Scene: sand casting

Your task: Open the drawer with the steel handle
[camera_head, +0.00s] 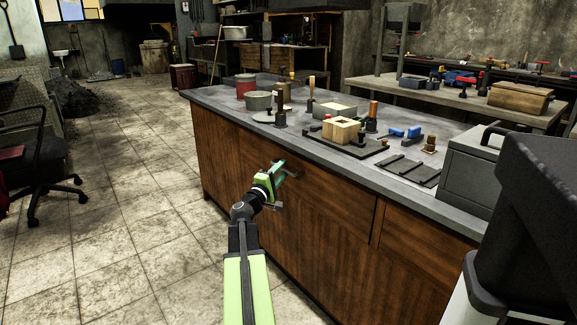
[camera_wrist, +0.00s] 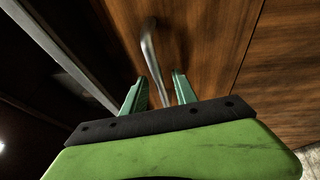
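The steel handle (camera_wrist: 150,50) is a bent bar on a brown wooden drawer front (camera_wrist: 215,40) in the wrist view. My gripper (camera_wrist: 158,90) is open, with one green finger on each side of the handle's near end. Gaps show between the bar and both fingers. In the head view my gripper (camera_head: 279,174) is close to the front of the wooden bench, just under its grey top. The handle (camera_head: 292,169) shows there only as a dark bit beside the fingers. The drawer front looks flush with the bench.
The grey bench top (camera_head: 232,101) carries a wooden box mould (camera_head: 341,130), a red can (camera_head: 246,86), a grey pot (camera_head: 258,101) and several small tools. A grey metal box (camera_head: 467,170) stands at the right end. An office chair (camera_head: 42,165) stands far left.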

